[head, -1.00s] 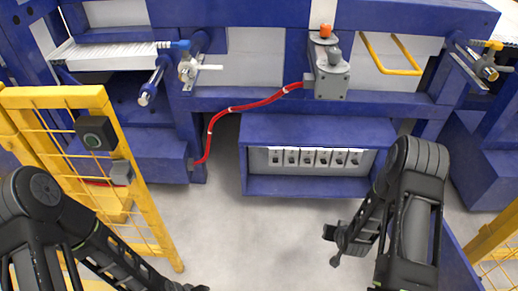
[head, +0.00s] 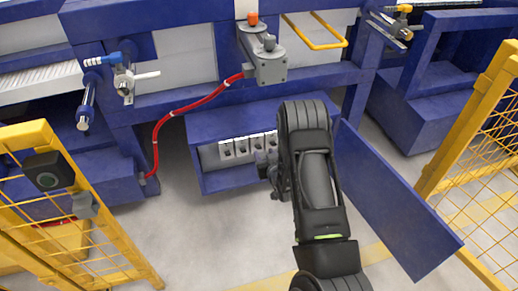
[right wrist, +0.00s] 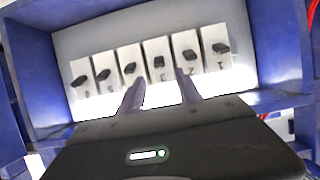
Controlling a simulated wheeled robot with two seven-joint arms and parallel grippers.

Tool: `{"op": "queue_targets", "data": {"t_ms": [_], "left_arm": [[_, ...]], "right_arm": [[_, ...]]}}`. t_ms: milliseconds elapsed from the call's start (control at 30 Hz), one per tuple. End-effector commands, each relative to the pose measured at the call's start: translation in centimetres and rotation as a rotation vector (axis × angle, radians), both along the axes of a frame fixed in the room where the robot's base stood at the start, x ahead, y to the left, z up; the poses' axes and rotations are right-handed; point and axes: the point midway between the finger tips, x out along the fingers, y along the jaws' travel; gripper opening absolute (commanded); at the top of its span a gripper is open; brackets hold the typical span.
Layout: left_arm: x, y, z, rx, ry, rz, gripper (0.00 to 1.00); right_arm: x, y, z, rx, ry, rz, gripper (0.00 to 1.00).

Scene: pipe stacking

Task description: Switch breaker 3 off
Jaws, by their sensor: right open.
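A row of white breakers with dark toggles sits in a blue cabinet (head: 215,128) under the workbench. Breaker 3 (right wrist: 160,60) is third from the right in the right wrist view, where the row appears turned round; in the head view it is third from the left (head: 256,145). I cannot tell its toggle position for sure. My right gripper (right wrist: 160,88) is open and empty, its fingers pointing at the row, one on each side of breaker 3 in the picture. In the head view the right gripper (head: 268,170) is at the cabinet front, partly hidden by my arm.
The cabinet's blue door (head: 395,200) stands open right of my arm. A red hose (head: 190,108) hangs left of the cabinet. Yellow mesh fences stand at left (head: 75,215) and right (head: 475,150). The floor before the cabinet is clear.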

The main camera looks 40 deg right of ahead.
Motion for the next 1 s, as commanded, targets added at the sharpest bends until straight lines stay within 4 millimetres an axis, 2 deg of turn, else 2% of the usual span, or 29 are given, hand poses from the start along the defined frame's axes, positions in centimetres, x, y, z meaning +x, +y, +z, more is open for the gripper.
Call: {"op": "queue_targets", "data": {"t_ms": [300, 467, 800, 1000], "left_arm": [[0.4, 0.3, -1.8, 0.005, -0.007, 0.010, 0.00], [0.5, 0.3, -2.4, 0.006, -0.010, 0.011, 0.00], [0.5, 0.3, -2.4, 0.006, -0.011, 0.011, 0.00], [0.5, 0.3, -2.4, 0.006, -0.011, 0.011, 0.00]], "right_arm": [[4.1, -1.4, -2.1, -0.001, -0.002, 0.002, 0.42], [5.7, -1.9, -2.7, -0.001, 0.000, 0.001, 0.42], [6.1, -2.1, -2.6, 0.000, 0.000, 0.001, 0.42], [6.1, -2.1, -2.7, 0.000, 0.000, 0.001, 0.25]]}}
